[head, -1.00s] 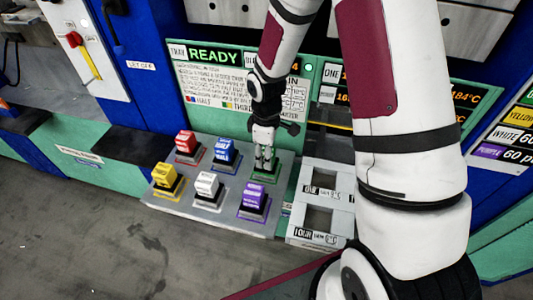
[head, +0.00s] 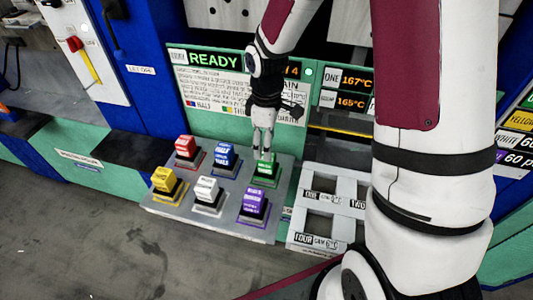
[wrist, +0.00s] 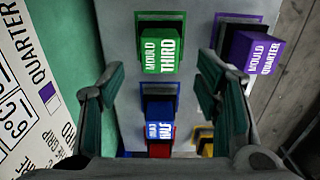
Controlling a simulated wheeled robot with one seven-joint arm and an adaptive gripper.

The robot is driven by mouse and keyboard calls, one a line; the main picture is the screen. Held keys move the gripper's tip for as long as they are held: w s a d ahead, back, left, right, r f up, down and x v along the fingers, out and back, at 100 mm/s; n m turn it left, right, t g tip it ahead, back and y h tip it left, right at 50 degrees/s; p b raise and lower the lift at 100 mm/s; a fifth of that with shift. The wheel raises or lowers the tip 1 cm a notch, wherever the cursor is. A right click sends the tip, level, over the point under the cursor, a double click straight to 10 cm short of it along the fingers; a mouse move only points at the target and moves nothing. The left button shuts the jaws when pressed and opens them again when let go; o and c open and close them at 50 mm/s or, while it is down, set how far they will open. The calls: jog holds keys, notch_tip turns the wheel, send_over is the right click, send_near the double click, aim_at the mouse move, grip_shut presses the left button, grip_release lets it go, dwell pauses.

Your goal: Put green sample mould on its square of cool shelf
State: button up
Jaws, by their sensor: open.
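The green sample mould (head: 266,170) stands upright at the back right of the grey cool shelf (head: 230,222), within its green square outline. In the wrist view the green mould (wrist: 161,52) reads "MOULD THIRD", and part of the green outline (wrist: 160,17) shows behind it. My gripper (head: 263,155) is just above the green mould, pointing down. In the wrist view my gripper (wrist: 162,70) is open, its fingers apart with nothing held between them; the mould lies beyond the fingertips.
Red (head: 187,148), blue (head: 225,156), yellow (head: 164,180), white (head: 206,190) and purple (head: 252,201) moulds stand close by on the shelf. A white slotted rack (head: 320,212) is to the right. A green panel reading "READY" (head: 215,59) stands behind.

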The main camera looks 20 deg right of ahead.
jog(key=s+r+m+t, duration=0.1)
jog(key=s+r+m, duration=0.25)
jog(key=r, duration=0.65)
jog(key=s+r+m+t, duration=0.2)
jog(key=s+r, duration=0.3)
jog(key=r, duration=0.4)
jog(key=s+r+m+t, duration=0.2)
jog(key=s+r+m, duration=0.3)
jog(key=s, duration=0.7)
jog(key=shift+r, duration=0.4)
